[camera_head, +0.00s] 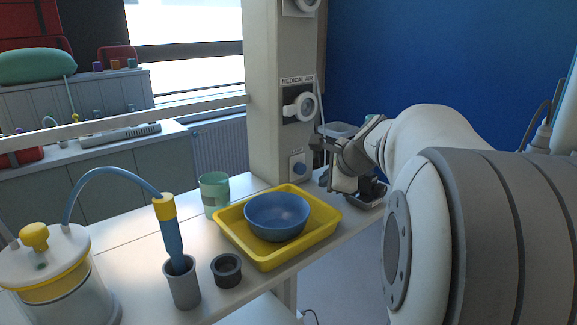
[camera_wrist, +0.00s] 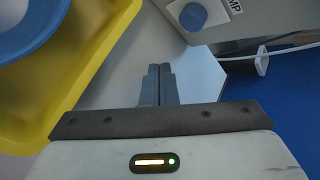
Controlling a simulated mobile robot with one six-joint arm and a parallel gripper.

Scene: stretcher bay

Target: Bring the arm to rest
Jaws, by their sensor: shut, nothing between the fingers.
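My gripper (camera_wrist: 158,86) is shut and empty in the wrist view, its two grey fingers pressed together. It points down toward a pale surface beside the yellow tray. In the head view my gripper (camera_head: 337,186) hangs at the right end of the counter, right of the yellow tray (camera_head: 268,262) and near the grey column. My arm bends in from the right side of that view.
A blue bowl (camera_head: 277,217) sits in the yellow tray. A green cup (camera_head: 214,194), a grey cup holding a blue wand (camera_head: 182,287), a dark short cup (camera_head: 227,270) and a lidded jar (camera_head: 50,272) stand further left. The medical air column (camera_head: 270,100) rises close behind.

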